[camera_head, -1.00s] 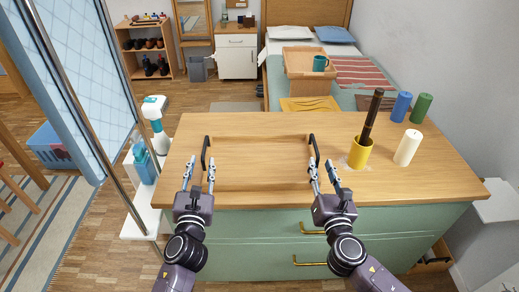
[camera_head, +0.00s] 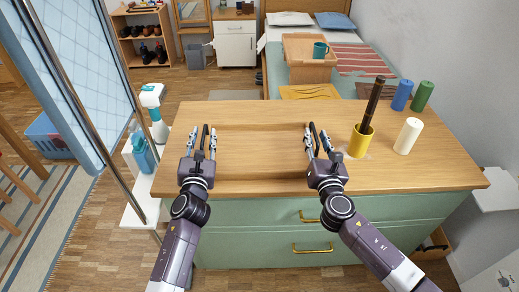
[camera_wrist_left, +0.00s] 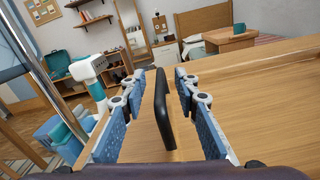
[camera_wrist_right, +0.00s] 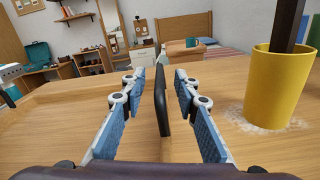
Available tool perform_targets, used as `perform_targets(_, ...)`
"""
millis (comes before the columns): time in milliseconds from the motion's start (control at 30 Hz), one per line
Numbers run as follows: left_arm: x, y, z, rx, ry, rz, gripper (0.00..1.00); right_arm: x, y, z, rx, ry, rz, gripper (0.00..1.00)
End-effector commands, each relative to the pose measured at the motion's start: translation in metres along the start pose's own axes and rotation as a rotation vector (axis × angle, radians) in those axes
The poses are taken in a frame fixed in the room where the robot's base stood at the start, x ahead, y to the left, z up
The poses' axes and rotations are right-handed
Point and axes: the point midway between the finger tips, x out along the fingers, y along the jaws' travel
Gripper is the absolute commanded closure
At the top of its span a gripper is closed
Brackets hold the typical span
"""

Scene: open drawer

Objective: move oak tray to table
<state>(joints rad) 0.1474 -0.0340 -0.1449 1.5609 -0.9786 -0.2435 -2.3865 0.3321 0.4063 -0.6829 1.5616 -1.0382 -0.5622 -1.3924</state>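The oak tray (camera_head: 262,126) lies on the oak top of the green dresser, nearly the same colour as that top. It has a black handle at each end. My left gripper (camera_head: 202,135) is open, with its fingers on either side of the left handle (camera_wrist_left: 162,110). My right gripper (camera_head: 317,137) is open, with its fingers on either side of the right handle (camera_wrist_right: 162,95). Both wrist views show gaps between fingers and handle. Which surface is the task's table cannot be told.
A yellow cup (camera_head: 360,141) with a dark stick stands right of my right gripper. Beyond it are a white candle (camera_head: 408,136), a blue one (camera_head: 402,95) and a green one (camera_head: 422,97). A wooden stand (camera_head: 300,69) with a teal mug (camera_head: 320,50) is on the bed.

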Motion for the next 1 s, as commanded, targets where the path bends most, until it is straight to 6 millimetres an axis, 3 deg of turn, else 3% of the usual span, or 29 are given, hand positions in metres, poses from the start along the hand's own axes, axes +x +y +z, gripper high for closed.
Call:
perform_targets(400,0.0089,-0.0004,0.0001,-0.001,0.0,-0.001,0.71,0.0089,0.0006,0.0,0.001,0.0,0.001,0.71)
perform_targets(667,0.0087,-0.0004,0.0001,-0.001,0.0,-0.001,0.99,0.0088,0.0004,0.0,0.001,0.0,0.001,0.99)
perform_targets(1000,0.0085,-0.0008,0.0001,-0.001,0.0,-0.001,1.0,0.0088,0.0001,0.0,0.002,0.0,0.0,1.0)
